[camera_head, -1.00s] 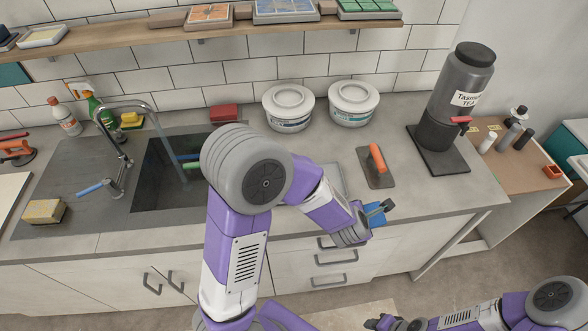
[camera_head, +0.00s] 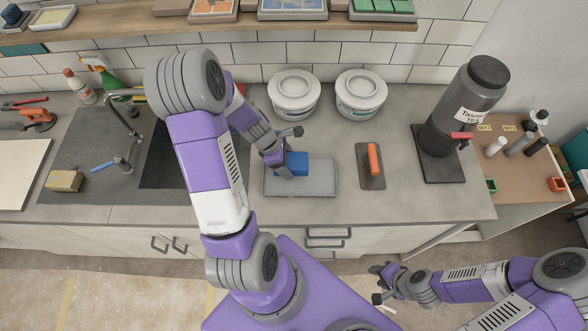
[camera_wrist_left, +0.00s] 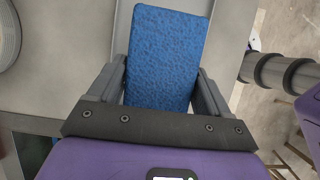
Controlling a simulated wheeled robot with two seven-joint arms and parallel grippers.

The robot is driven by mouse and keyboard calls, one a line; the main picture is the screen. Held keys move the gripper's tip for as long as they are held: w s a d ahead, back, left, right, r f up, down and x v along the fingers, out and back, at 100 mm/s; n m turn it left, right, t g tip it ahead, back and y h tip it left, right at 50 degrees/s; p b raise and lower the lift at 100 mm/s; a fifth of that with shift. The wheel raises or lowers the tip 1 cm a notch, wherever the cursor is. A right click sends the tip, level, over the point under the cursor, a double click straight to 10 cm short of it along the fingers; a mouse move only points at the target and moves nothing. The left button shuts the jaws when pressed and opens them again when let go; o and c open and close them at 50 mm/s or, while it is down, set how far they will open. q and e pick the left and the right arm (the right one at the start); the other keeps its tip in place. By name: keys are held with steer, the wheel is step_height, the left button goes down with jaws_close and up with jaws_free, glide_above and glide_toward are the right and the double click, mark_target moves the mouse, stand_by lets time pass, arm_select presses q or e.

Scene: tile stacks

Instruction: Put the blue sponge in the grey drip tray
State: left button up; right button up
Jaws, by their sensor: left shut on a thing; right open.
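The blue sponge (camera_head: 293,163) is held in my left gripper (camera_head: 290,155) over the grey drip tray (camera_head: 318,186), toward its back left part. I cannot tell whether the sponge touches the tray floor. In the left wrist view the sponge (camera_wrist_left: 168,55) sits between the two fingers of my left gripper (camera_wrist_left: 160,88), with its speckled broad face showing. My right gripper (camera_head: 380,284) is open and empty, low in front of the counter, away from the tray.
An orange-handled trowel (camera_head: 372,165) lies just right of the tray. Two white tubs (camera_head: 294,95) stand behind it, and a dark tea dispenser (camera_head: 450,120) stands further right. The sink (camera_head: 165,160) is to the left, with a yellow sponge (camera_head: 64,181) beyond it.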

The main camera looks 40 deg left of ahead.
arm_select(q)
step_height(320, 180, down, 7)
steer(key=shift+r+b, duration=0.1)
steer(key=shift+b, duration=0.75)
steer(key=shift+w, duration=0.1)
steer(key=o, duration=0.9)
steer(key=shift+c, duration=0.2)
